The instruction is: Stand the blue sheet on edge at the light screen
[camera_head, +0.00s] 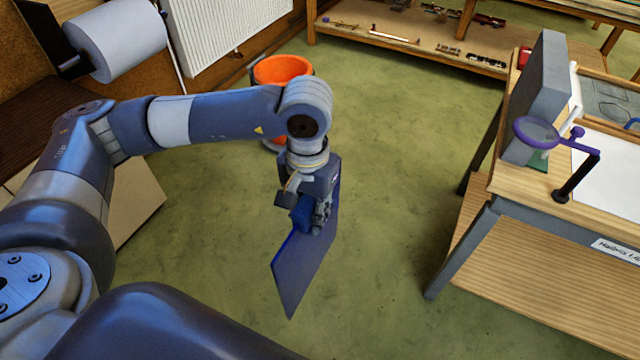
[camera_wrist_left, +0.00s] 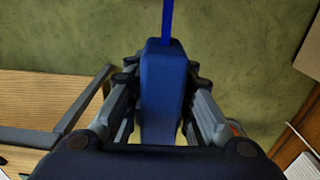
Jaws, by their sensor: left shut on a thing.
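The blue sheet (camera_head: 307,265) hangs in the air over the green floor, between my left arm and the workbench. My left gripper (camera_head: 312,212) points down and is shut on a thicker blue block at the sheet's upper part. In the left wrist view, the fingers (camera_wrist_left: 160,95) lie on both sides of this block (camera_wrist_left: 163,75), and the sheet (camera_wrist_left: 167,18) shows edge-on as a thin blue strip. A grey upright slab (camera_head: 540,95) with a white edge stands on the workbench at right; it may be the light screen. My right gripper is not in view.
The wooden workbench (camera_head: 510,185) also carries a purple-rimmed magnifier (camera_head: 537,132) on a black stand, near the slab, and a white surface (camera_head: 610,175). An orange bucket (camera_head: 282,68) stands behind my arm. Open floor (camera_head: 410,150) lies between sheet and bench.

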